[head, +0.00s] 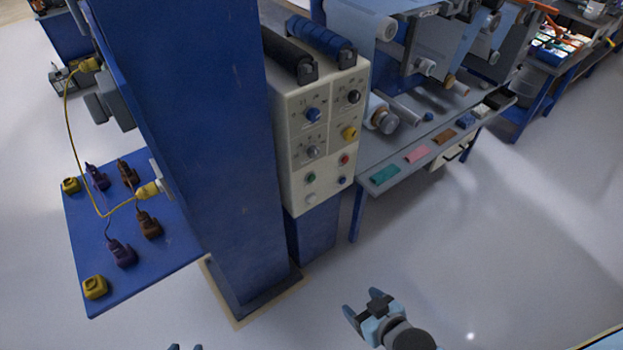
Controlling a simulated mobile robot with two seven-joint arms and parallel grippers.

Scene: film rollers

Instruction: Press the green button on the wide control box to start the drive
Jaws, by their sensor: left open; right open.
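The control box (283,130) is beige and mounted beside a blue column, with knobs and buttons on its front panel. A small green button (310,178) sits at the lower left of the panel. A red button (344,159) is up and to its right, and a pale button (311,198) is below it. My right gripper (362,304) is open and empty over the floor, well below and to the right of the box, apart from it. My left gripper (185,347) shows only its fingertips at the bottom edge, apart from the box; the rest is cut off.
The thick blue column (215,150) stands just left of the box. A blue board (160,262) with yellow, purple and brown plugs is at the left. A roller bench (400,178) with coloured samples stands to the right. The floor (480,260) in front is clear.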

